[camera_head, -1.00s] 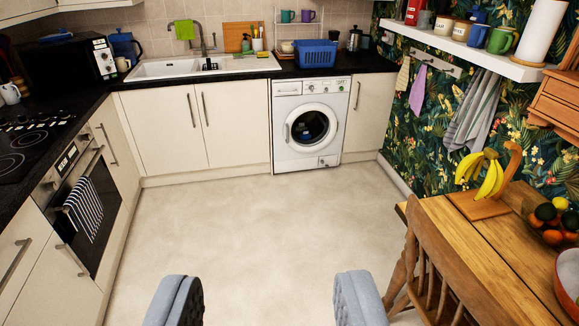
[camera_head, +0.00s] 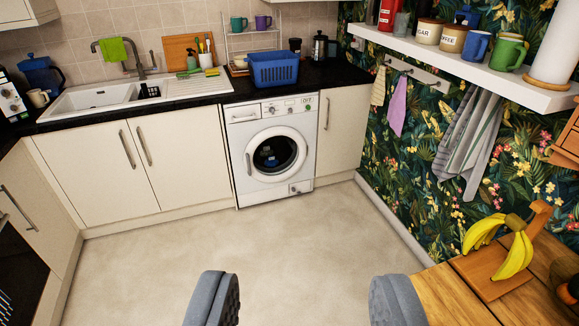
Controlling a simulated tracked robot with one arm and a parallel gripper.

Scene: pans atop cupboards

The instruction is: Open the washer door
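The white washer (camera_head: 271,150) stands under the black worktop, between cream cupboards. Its round door (camera_head: 276,154), with a white rim and dark glass, looks shut. A handle shows on the left side of the door rim (camera_head: 249,163). My gripper (camera_head: 305,300) is at the bottom of the view, its two grey fingers wide apart with nothing between them. It is well short of the washer, with floor showing between. The whole washer front is in view and nothing covers it.
The beige floor (camera_head: 200,265) is clear in front of the washer. A wooden table (camera_head: 455,298) with bananas (camera_head: 500,244) stands at the lower right. A patterned wall with a white shelf (camera_head: 450,57) runs along the right. Cupboards (camera_head: 95,175) line the left.

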